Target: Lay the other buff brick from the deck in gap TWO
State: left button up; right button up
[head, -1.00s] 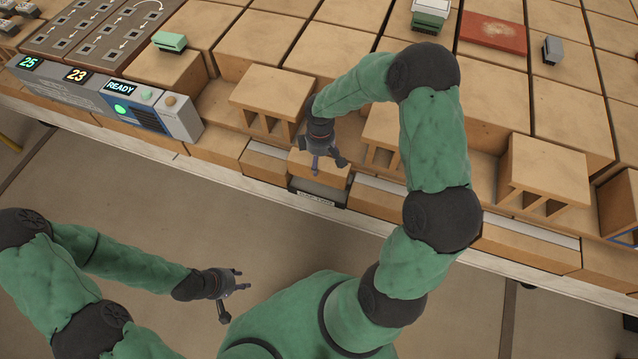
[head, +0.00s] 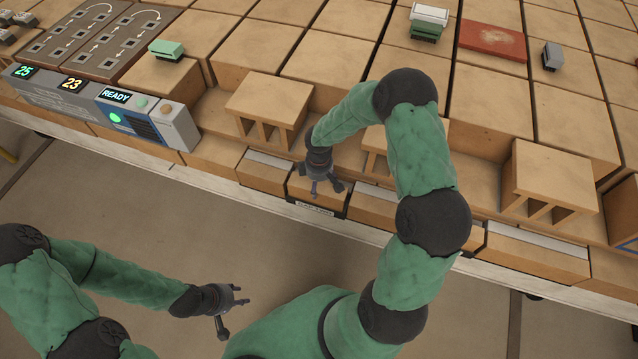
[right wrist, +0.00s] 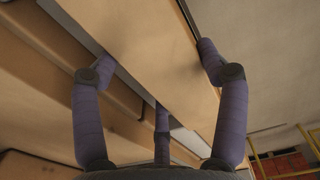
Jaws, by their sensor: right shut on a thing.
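My right gripper (head: 320,187) is shut on a buff brick (head: 300,193) in the front row of the wall. In the right wrist view the brick's broad face (right wrist: 150,45) lies between the gripper's purple fingers (right wrist: 160,85). I cannot tell whether it is fully seated. My left gripper (head: 232,302) is open and empty, low over the floor and away from the wall.
Legged buff blocks (head: 268,103) and (head: 548,180) stand on the ledge behind the front row. A control box (head: 148,118) reading READY is at left. Green pads (head: 166,49), a red plate (head: 490,40) and a grey block (head: 552,56) lie on the deck.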

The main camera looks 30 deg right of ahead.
jog(key=shift+f, duration=0.15)
jog(key=o, duration=1.7)
notch_tip(320, 180, up, 12)
jog(key=p, duration=0.4)
jog(key=s+a+f+m+y, duration=0.4)
jog(key=s+a+f+m, duration=0.6)
jog(key=s+a+f, duration=0.5)
jog(key=shift+s+a, duration=1.4)
jog(key=shift+a, duration=0.6)
